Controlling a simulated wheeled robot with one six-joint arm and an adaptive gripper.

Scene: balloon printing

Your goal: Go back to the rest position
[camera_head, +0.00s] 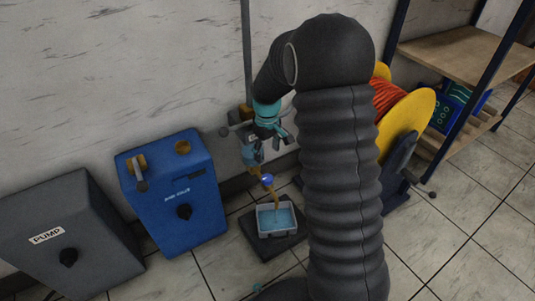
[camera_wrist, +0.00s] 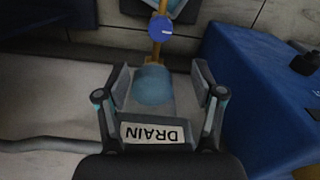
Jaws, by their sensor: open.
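My arm in its black ribbed sleeve rises through the middle of the head view and bends over at the top. My gripper (camera_head: 268,137) is at its far end by the wall, above a small tray. In the wrist view my gripper (camera_wrist: 160,80) is open, its two fingers apart on either side of a blue-grey rounded part (camera_wrist: 153,88). An upside-down DRAIN label (camera_wrist: 152,133) lies between the fingers. I cannot tell whether the fingers touch the part. A blue round knob (camera_wrist: 160,27) on a brass pipe lies just beyond the fingertips.
A grey tray of blue liquid (camera_head: 262,222) stands below the pipe. A blue box (camera_head: 165,215) and a grey PUMP box (camera_head: 95,240) stand left. A yellow reel (camera_head: 412,115) and shelf (camera_head: 460,55) are right. Tiled floor is clear at lower right.

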